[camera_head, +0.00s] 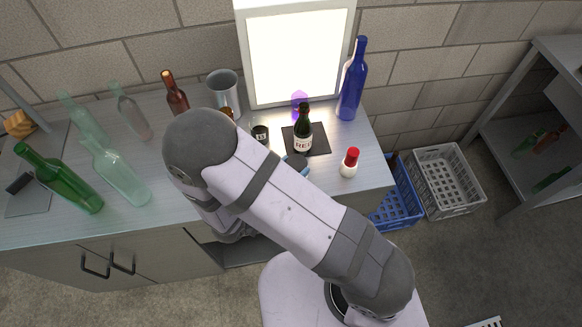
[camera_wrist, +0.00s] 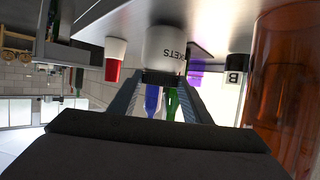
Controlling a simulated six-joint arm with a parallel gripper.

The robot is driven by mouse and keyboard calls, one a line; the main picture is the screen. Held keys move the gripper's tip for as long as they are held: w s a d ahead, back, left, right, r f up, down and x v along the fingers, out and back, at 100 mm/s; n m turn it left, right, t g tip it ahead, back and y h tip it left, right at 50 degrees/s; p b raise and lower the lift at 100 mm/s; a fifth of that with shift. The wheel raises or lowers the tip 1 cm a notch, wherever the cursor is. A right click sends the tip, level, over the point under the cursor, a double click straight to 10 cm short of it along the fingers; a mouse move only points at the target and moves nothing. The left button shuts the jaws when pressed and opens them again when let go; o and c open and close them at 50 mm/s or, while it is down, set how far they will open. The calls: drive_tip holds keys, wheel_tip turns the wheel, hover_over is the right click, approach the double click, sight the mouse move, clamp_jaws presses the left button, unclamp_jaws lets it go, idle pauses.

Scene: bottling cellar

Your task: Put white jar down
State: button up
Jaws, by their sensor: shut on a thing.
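The wrist view is upside down, with the tabletop along its upper side. In the head view my arm hides the jar and most of the gripper.
Nearby stand a red-capped white container (camera_head: 349,163), a dark bottle (camera_head: 303,130) on a black mat (camera_head: 319,143), a small black jar (camera_head: 261,134) and a blue bottle (camera_head: 352,85). An amber bottle (camera_wrist: 283,75) is close at right. Green bottles (camera_head: 62,180) stand left.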

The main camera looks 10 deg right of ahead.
drive_tip(key=shift+f, duration=0.25)
drive_tip(key=shift+a+f, duration=0.1)
drive_tip(key=shift+f, duration=0.05)
drive_tip(key=o, duration=1.2)
drive_tip(key=shift+c, duration=0.2)
drive_tip(key=shift+r, duration=0.2)
drive_tip(key=b+v, duration=0.2)
drive_tip(key=v, duration=1)
drive_tip(key=shift+s+f, duration=0.1)
drive_tip(key=shift+f, duration=0.05)
